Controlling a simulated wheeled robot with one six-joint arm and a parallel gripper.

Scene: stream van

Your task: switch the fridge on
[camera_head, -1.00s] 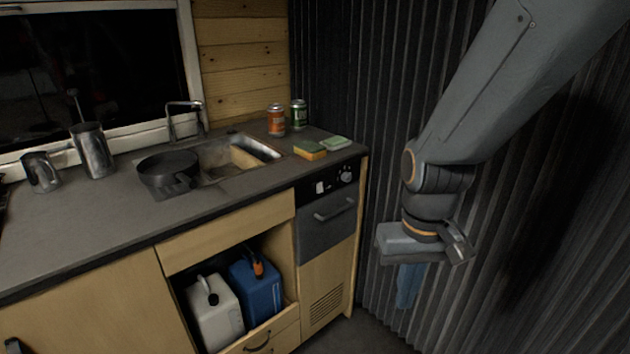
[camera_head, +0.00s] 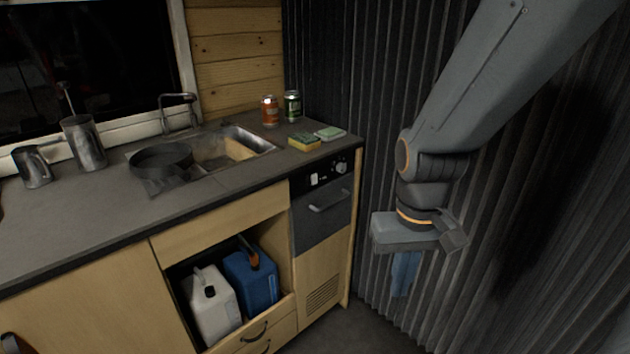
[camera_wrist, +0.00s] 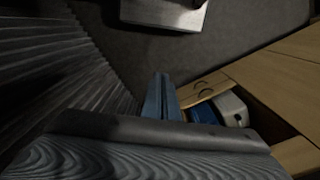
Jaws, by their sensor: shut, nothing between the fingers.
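The fridge (camera_head: 322,215) is a dark drawer-like front with a bar handle (camera_head: 328,201), set under the right end of the counter. Its control strip (camera_head: 325,174) sits above the handle, with a small white switch (camera_head: 314,180) and a round knob (camera_head: 341,167). I cannot tell the switch's position. My gripper (camera_head: 404,275) hangs pointing down to the right of the fridge, in front of the corrugated wall and apart from the fridge. Its blue-grey fingers are together and empty; they also show in the wrist view (camera_wrist: 161,100).
The counter (camera_head: 90,228) holds a sink (camera_head: 258,140), pan (camera_head: 160,160), metal jugs, two cans and sponges (camera_head: 304,141). An open cubby below holds a white canister (camera_head: 212,308) and a blue one (camera_head: 250,280). The corrugated wall (camera_head: 500,250) stands close behind my arm.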

